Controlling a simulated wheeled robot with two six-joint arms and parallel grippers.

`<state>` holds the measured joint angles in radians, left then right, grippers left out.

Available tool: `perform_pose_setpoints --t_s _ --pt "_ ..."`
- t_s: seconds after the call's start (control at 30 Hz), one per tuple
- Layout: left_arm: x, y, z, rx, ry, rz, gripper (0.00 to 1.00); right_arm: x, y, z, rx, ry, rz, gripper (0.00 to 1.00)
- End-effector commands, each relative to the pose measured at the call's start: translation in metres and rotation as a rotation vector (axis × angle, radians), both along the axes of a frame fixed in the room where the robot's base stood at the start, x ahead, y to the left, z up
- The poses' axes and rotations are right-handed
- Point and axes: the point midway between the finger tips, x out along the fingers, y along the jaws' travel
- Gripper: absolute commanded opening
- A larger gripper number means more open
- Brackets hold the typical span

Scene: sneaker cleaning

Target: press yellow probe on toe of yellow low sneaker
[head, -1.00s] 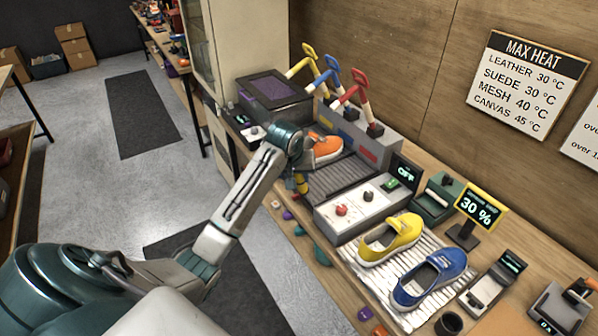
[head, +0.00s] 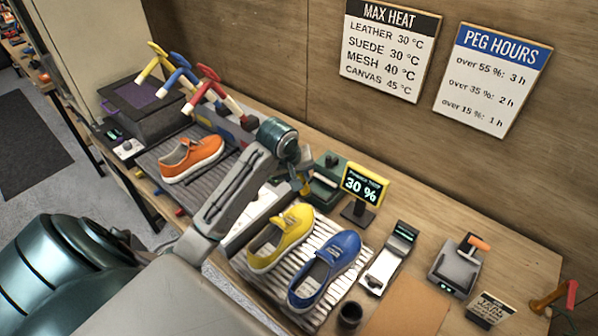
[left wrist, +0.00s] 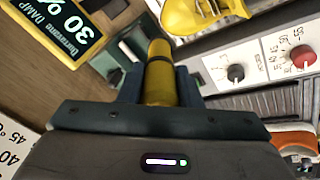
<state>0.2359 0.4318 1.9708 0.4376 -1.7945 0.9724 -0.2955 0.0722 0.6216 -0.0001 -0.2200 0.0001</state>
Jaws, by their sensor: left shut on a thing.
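The yellow low sneaker (head: 281,238) lies on the white ribbed mat (head: 342,252), its toe toward the wall. Its yellow end also shows at the top of the left wrist view (left wrist: 196,16). My left gripper (head: 302,183) is just above and behind the toe. In the left wrist view my left gripper (left wrist: 160,85) is shut on the yellow probe (left wrist: 160,72), which has a dark band. The probe's tip appears apart from the sneaker, though the exact gap is hard to tell. My right gripper is out of view.
A blue sneaker (head: 325,270) lies beside the yellow one. A 30 % display (head: 363,186) stands right of my gripper, near a green device (head: 326,171). A control box with knobs (left wrist: 266,62) is close by. An orange sneaker (head: 192,158) sits on a grey ribbed tray.

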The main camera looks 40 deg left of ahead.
Motion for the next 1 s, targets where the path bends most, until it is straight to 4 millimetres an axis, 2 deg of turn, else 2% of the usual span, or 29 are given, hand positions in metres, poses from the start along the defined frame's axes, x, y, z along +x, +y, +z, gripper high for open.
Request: perform_pose_setpoints --t_s 0.27,0.5,0.7,1.0 --pt "0.0 0.0 -0.028 -0.001 0.002 0.001 0.08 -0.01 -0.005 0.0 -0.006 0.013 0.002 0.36" --pt "0.0 0.0 -0.049 -0.002 0.001 -0.001 0.08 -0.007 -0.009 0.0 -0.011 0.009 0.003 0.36" --pt "0.0 0.0 -0.056 0.0 0.0 0.0 0.08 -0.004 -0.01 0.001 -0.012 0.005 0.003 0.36" --pt "0.0 0.0 -0.056 0.0 -0.001 -0.001 0.08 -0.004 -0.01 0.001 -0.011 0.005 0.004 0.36"
